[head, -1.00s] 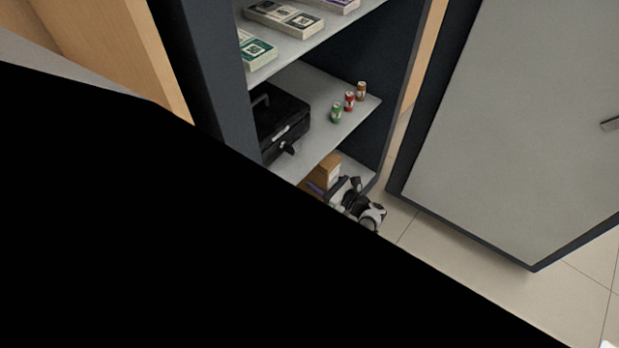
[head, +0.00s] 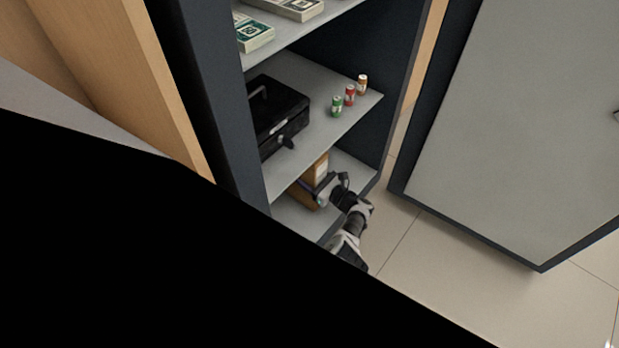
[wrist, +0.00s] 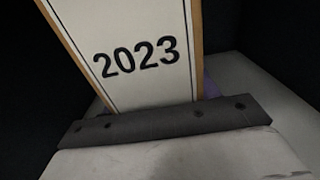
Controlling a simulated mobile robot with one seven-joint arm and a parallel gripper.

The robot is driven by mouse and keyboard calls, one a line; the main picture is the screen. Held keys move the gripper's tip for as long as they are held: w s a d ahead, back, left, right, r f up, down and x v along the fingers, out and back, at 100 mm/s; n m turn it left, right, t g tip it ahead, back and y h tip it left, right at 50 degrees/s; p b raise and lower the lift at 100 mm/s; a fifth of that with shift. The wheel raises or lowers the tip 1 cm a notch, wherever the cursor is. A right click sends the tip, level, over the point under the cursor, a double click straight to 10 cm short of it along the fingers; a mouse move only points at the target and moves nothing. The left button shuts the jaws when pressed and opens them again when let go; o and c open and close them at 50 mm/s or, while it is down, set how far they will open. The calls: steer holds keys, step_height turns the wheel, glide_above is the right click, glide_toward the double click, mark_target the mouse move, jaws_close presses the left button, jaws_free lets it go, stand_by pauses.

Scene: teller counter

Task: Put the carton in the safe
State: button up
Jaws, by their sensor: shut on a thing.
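The carton (head: 320,172) is a brown box with a white label, inside the safe's lowest compartment in the head view. In the wrist view the carton (wrist: 140,60) fills the upper middle, its label reading 2023. My gripper (head: 322,190) reaches in through the open front and is shut on the carton. The safe (head: 215,110) is a dark cabinet with grey shelves and its door (head: 510,130) stands wide open at the right. The carton's underside is hidden, so I cannot tell whether it touches the bottom shelf (head: 300,219).
The middle shelf (head: 312,147) above my gripper holds a black cash box (head: 275,115) and three small rolls (head: 349,95). Banknote bundles (head: 254,36) lie on the top shelf. Tiled floor (head: 440,240) is clear between the safe and its door.

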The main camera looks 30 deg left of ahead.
steer(key=shift+w+r, duration=0.1)
steer(key=shift+r, duration=0.05)
steer(key=shift+f+b, duration=0.3)
steer(key=o, duration=1.2)
steer(key=shift+f, duration=0.2)
steer(key=o, duration=0.4)
steer(key=shift+r, duration=0.1)
steer(key=shift+o, duration=0.2)
steer(key=s+d+p, duration=0.2)
steer(key=d+p, duration=0.1)
steer(key=d, duration=0.9)
steer(key=shift+r, duration=0.3)
steer(key=shift+w, duration=0.1)
